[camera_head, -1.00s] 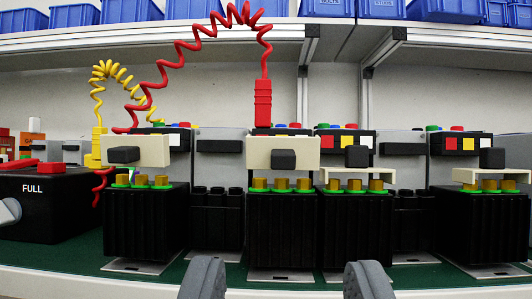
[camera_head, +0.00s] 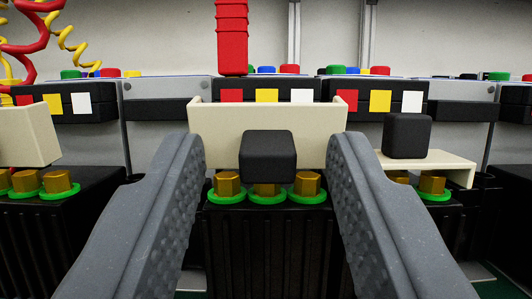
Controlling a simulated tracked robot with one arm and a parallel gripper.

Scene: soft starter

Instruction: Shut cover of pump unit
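A cream cover (camera_head: 225,122) with a black knob (camera_head: 268,156) stands straight ahead. Its broad face is turned towards me, raised above brass bolts (camera_head: 308,184) on green rings, which show below it. A black ribbed block (camera_head: 268,235) is underneath. My gripper (camera_head: 266,155) is open, its fingertips on either side of the knob with gaps; contact with the cover cannot be told. No pump label is readable, so I cannot tell which unit is the pump.
To the right, another cream cover (camera_head: 440,163) lies flatter over its bolts, with its own black knob (camera_head: 407,135). To the left is a third cream cover (camera_head: 28,135). A red connector (camera_head: 232,38) stands behind the middle cover. Coiled red cable (camera_head: 25,45) hangs upper left.

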